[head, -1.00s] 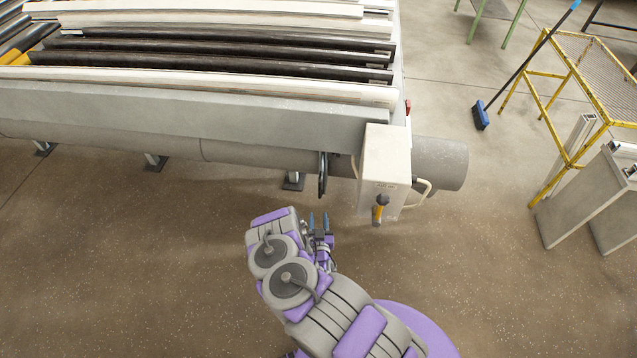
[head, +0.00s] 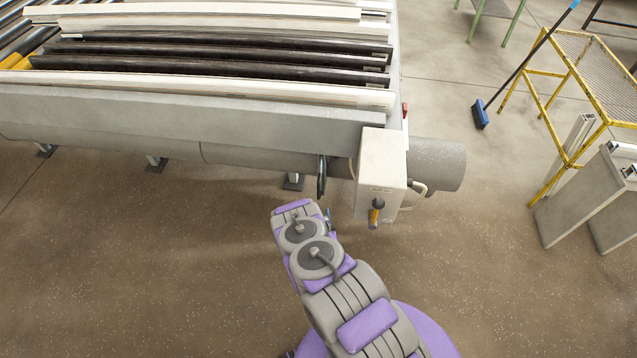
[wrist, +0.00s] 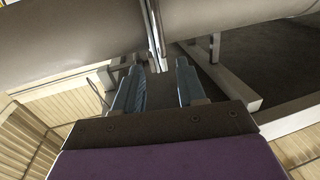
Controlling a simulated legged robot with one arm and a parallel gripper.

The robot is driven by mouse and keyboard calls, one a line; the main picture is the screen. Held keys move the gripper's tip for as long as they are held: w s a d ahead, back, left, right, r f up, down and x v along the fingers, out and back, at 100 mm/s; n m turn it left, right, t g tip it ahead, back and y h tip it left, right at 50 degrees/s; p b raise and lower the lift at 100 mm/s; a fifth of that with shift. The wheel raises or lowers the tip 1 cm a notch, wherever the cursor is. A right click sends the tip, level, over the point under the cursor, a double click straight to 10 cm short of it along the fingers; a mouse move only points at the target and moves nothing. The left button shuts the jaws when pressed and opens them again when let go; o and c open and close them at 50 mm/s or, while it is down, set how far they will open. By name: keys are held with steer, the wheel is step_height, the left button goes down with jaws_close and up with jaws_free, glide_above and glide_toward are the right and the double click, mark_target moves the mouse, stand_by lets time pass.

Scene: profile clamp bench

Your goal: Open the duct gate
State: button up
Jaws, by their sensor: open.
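A grey duct (head: 245,159) runs along the near side of the bench. A thin dark upright plate (head: 321,177), which looks like the duct gate, sits across it just left of a pale box. In the wrist view, the plate (wrist: 154,35) is seen edge-on between two duct sections. My gripper (wrist: 158,68) is open and empty, its two blue fingers apart. The plate's lower end appears between and beyond the fingertips; I cannot tell how far off it is. In the head view, my arm hides most of the gripper (head: 328,216), which is just below the plate.
The pale box (head: 381,160) with a yellow-and-black handle (head: 375,212) and a looped cable stands right of the plate. Several long profiles (head: 220,62) lie on the bench. A yellow rack (head: 562,100) and a blue broom (head: 480,115) are at right. The near floor is clear.

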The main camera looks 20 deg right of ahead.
mark_target(318, 189)
steer(key=b+x, duration=0.1)
steer(key=x, duration=1.3)
steer(key=shift+w+d+b, duration=0.1)
steer(key=shift+w+b, duration=0.3)
steer(key=shift+c, duration=0.3)
jaws_close()
